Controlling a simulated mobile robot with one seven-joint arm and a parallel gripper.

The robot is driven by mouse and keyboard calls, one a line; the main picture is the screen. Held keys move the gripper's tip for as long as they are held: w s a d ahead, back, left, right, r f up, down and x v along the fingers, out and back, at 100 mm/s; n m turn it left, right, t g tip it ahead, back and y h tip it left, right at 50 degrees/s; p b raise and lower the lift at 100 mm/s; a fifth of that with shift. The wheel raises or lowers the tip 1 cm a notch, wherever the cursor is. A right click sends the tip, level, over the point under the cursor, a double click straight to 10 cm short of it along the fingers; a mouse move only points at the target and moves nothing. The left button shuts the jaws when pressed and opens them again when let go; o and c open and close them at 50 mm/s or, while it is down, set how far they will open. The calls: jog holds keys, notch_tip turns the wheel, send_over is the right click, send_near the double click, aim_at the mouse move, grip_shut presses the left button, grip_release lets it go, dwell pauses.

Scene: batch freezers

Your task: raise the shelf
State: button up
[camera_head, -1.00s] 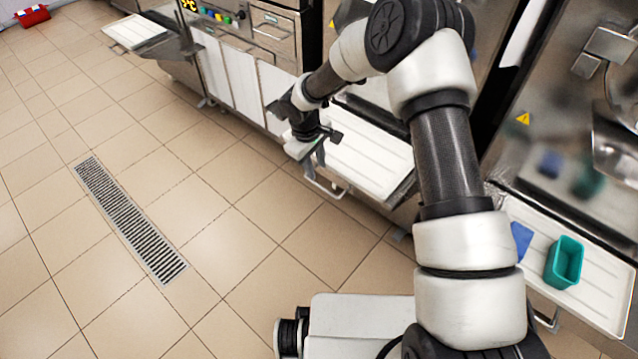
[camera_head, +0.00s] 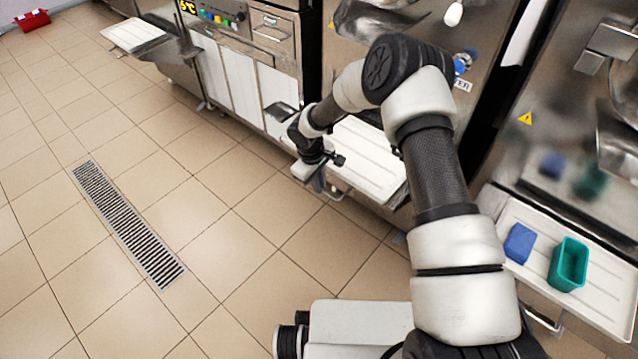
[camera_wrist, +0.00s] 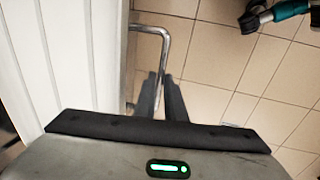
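The shelf (camera_head: 368,165) is a white ribbed tray sticking out from the front of the middle freezer. It lies flat, and my arm hides part of it. It also fills the left side of the wrist view (camera_wrist: 65,55). A bent metal handle (camera_wrist: 163,45) projects from its front edge. My gripper (camera_head: 319,183) is at that front edge, pointing down beside the handle. In the wrist view, my two dark fingers (camera_wrist: 161,82) lie close together over the handle's outer bar. Whether they grip the bar cannot be told.
At right, another white shelf (camera_head: 602,308) holds a blue block (camera_head: 520,243) and a teal container (camera_head: 568,265). A further shelf (camera_head: 133,33) sticks out at the far left. The tiled floor at left is open, with a drain grate (camera_head: 125,222).

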grip_shut()
notch_tip(320, 180, up, 12)
jog(key=p, duration=0.5)
jog(key=shift+r, duration=0.25)
jog(key=shift+w, duration=0.1)
jog(key=shift+o, duration=2.3)
grip_release()
jog(key=shift+r, duration=0.15)
jog(key=shift+o, duration=0.5)
notch_tip(320, 180, up, 17)
jog(key=s+a+p, duration=0.2)
jog(key=shift+s+p, duration=0.4)
